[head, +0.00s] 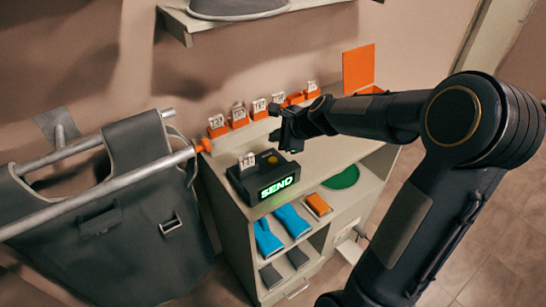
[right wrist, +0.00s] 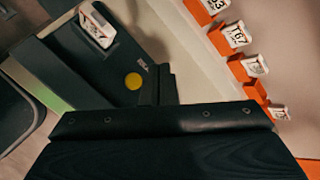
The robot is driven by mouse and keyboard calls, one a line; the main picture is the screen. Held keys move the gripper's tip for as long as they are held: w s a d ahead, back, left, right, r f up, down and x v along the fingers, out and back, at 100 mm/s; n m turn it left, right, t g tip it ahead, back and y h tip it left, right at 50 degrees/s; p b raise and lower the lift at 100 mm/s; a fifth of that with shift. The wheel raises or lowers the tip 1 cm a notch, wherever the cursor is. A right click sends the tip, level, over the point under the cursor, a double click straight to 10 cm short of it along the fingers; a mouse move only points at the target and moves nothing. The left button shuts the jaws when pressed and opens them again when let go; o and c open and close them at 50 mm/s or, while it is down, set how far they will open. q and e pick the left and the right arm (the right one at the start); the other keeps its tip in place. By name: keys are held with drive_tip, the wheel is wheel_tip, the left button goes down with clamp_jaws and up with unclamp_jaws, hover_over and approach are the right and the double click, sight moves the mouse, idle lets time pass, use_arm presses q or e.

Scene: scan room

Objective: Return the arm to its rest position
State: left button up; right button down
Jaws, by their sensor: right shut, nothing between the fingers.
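My right arm comes in from the right of the head view. Its gripper (head: 284,130) hangs above the cabinet top, just behind and right of the black device, and is shut with nothing held. The black device (head: 262,178) has a lit green "SEND" screen, and a white card (head: 247,160) stands in its top. In the right wrist view the device (right wrist: 90,60) shows with a yellow button (right wrist: 133,81) and the card (right wrist: 97,25). My left gripper is not in view.
Several orange holders (head: 238,119) with white numbered tags line the cabinet's back edge. An orange panel (head: 358,68) stands at the back right. Blue items (head: 267,238) lie on the cabinet's shelf. Open floor (head: 490,240) lies at the right.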

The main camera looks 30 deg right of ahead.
idle(0.5)
drive_tip(key=s+a+r+n+g+y, duration=0.1)
drive_tip(key=s+a+r+n, duration=0.25)
drive_tip(key=s+n, duration=0.2)
drive_tip(key=s+a+r+n+y, duration=0.1)
drive_tip(key=s+a+r+n, duration=0.1)
drive_tip(key=s+a+n, duration=0.4)
drive_tip(key=s+a+f+n+g, duration=0.1)
drive_tip(key=s+f+n, duration=0.1)
drive_tip(key=s+n, duration=0.3)
drive_tip(key=s+a+f+n+g, duration=0.1)
drive_tip(key=s+n, duration=0.4)
drive_tip(key=s, duration=0.6)
drive_tip(key=shift+s+a+f+n+h, duration=0.25)
drive_tip(key=shift+f+n+h, duration=0.15)
drive_tip(key=shift+f, duration=0.2)
drive_tip(key=shift+d, duration=0.1)
